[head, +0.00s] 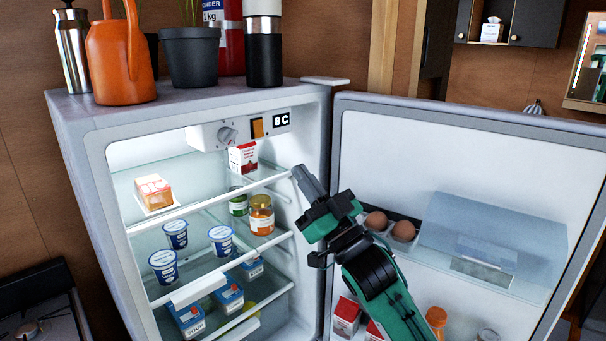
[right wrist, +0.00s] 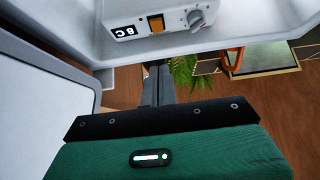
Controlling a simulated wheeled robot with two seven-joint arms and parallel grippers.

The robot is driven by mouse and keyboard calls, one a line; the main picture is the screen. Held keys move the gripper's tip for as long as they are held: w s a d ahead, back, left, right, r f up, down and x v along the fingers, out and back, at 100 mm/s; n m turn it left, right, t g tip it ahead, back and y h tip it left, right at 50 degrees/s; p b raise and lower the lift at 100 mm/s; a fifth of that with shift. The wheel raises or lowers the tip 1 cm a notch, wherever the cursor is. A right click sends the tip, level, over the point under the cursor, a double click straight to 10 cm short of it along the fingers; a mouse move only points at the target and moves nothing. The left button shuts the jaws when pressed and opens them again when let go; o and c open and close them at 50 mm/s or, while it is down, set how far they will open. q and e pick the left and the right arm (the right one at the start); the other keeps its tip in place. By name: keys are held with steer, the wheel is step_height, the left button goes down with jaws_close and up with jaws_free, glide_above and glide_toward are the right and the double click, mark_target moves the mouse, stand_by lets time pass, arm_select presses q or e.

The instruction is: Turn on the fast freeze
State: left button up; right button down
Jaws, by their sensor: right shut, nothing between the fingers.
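The open fridge (head: 90,125) has a white control panel (head: 205,137) at the top of its inside. The panel carries a round dial (head: 227,134), an orange rocker switch (head: 257,128) and a black label reading "BC" (head: 281,120). The right wrist view shows the orange switch (right wrist: 156,23), the dial (right wrist: 197,18) and the label (right wrist: 124,31) upside down. My right gripper (head: 299,173) is shut and empty. It is at the fridge opening, below and right of the switch, apart from it; its fingers (right wrist: 158,85) point toward the panel. My left gripper is out of view.
The fridge door (head: 400,150) stands wide open on the right, with eggs (head: 376,221) in its rack. Glass shelves hold a red-white carton (head: 243,157), jars (head: 261,214) and yogurt cups (head: 176,234). An orange watering can (head: 120,60) and plant pot (head: 190,58) stand on top.

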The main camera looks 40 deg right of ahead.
mark_target(260, 135)
steer(key=p+x, duration=0.1)
steer(key=x, duration=0.2)
steer(key=w+f+p+x, duration=0.1)
steer(key=x, duration=0.2)
steer(key=p+x, duration=0.2)
steer(key=x, duration=0.1)
steer(key=shift+w+f, duration=0.15)
steer(key=shift+w, duration=0.25)
steer(key=shift+w+a+f, duration=0.1)
steer(key=shift+w, duration=0.35)
steer(key=shift+w+f, duration=0.2)
steer(key=shift+w, duration=0.15)
steer(key=shift+f, duration=0.1)
